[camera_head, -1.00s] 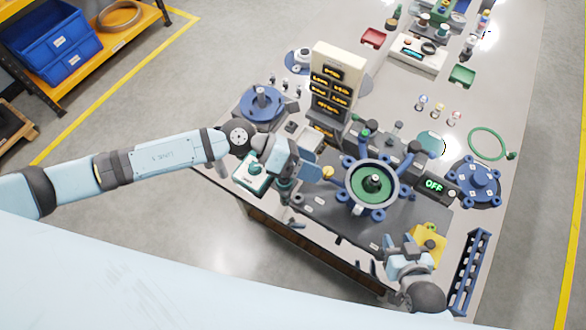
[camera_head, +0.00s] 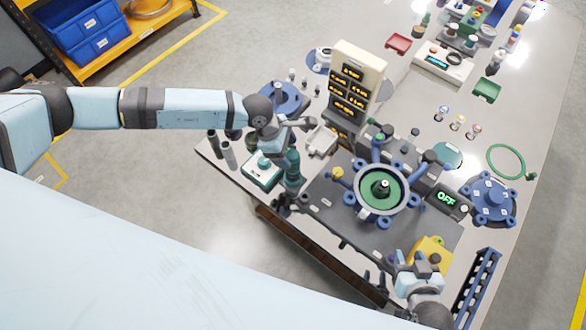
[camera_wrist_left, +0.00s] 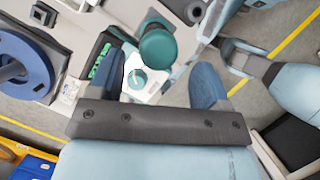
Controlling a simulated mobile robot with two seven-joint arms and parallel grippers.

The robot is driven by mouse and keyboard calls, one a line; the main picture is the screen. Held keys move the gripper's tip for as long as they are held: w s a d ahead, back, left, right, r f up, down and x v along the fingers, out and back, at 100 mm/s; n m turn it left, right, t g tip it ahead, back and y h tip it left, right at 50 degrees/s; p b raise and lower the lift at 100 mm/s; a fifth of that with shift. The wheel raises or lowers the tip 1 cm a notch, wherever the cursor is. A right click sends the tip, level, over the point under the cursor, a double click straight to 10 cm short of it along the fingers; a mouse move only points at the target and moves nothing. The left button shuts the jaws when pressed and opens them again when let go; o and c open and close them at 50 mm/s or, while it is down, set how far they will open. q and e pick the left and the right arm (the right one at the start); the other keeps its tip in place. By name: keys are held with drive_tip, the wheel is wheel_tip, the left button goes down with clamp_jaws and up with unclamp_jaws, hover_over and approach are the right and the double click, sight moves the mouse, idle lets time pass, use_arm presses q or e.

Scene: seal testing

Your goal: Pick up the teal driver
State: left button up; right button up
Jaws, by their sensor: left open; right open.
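The teal driver (camera_head: 292,170) stands upright near the table's left front edge, its lower part hard to make out. My left gripper (camera_head: 292,138) is just above and behind it in the head view, partly overlapping it. In the left wrist view the driver's round teal top (camera_wrist_left: 157,46) shows between the lines of the two blue fingers of the left gripper (camera_wrist_left: 162,78), which are wide apart with nothing held. I cannot tell how far below the fingertips it is. My right gripper (camera_head: 420,265) is beside the yellow block at the front right, empty.
A white and teal box with a knob (camera_head: 264,171) stands close left of the driver. Dark and grey cylinders (camera_head: 228,153) stand further left. A green-centred round fixture (camera_head: 381,189) is to the right, and a display tower (camera_head: 354,85) behind.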

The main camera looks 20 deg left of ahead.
sight(293, 160)
use_arm(q)
drive_tip(key=shift+d+f, duration=0.15)
drive_tip(key=shift+f, duration=0.35)
drive_tip(key=b+x, duration=0.3)
drive_tip(key=x, duration=0.1)
drive_tip(key=shift+w+f, duration=0.15)
drive_tip(key=shift+f, duration=0.05)
use_arm(e)
drive_tip(key=shift+w+a+f, duration=0.15)
drive_tip(key=shift+a+f, duration=0.05)
drive_tip(key=shift+f, duration=0.45)
drive_tip(key=shift+w+a+f, duration=0.1)
drive_tip(key=shift+a+f, duration=0.1)
drive_tip(key=shift+f, duration=0.4)
use_arm(q)
drive_tip(key=shift+r, duration=0.1)
use_arm(e)
drive_tip(key=shift+r, duration=0.1)
use_arm(q)
drive_tip(key=c, duration=0.9)
drive_tip(key=shift+c, duration=1)
drive_tip(key=shift+r, duration=0.15)
